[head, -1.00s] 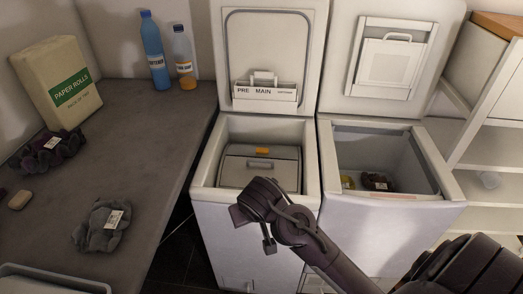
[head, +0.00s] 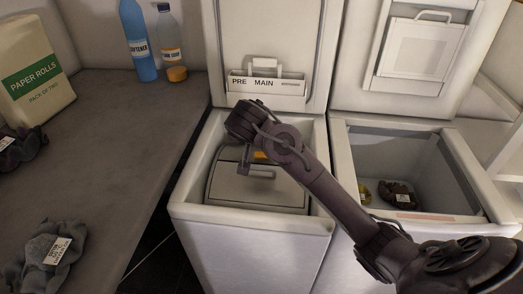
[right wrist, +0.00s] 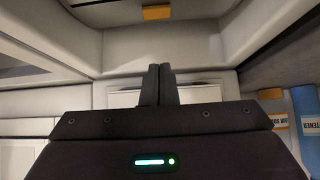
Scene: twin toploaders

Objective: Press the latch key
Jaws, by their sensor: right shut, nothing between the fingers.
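The orange latch key (head: 262,156) is on the grey drum lid inside the left toploader (head: 187,196). My arm partly covers it in the head view. It shows fully near the top edge of the right wrist view (right wrist: 157,12). My right gripper (head: 246,168) hangs over the drum, to the left of the key in the head view. In the right wrist view its two dark fingers (right wrist: 158,84) are together and empty, and stand apart from the key in the picture. Whether the fingertips touch anything cannot be told. My left gripper is not in view.
The right toploader (head: 440,150) stands open with dark laundry (head: 399,194) inside. Both lids are raised. A counter (head: 120,130) at left holds a blue bottle (head: 138,45), an orange-labelled bottle (head: 171,45), paper rolls (head: 32,70) and grey cloth (head: 48,258).

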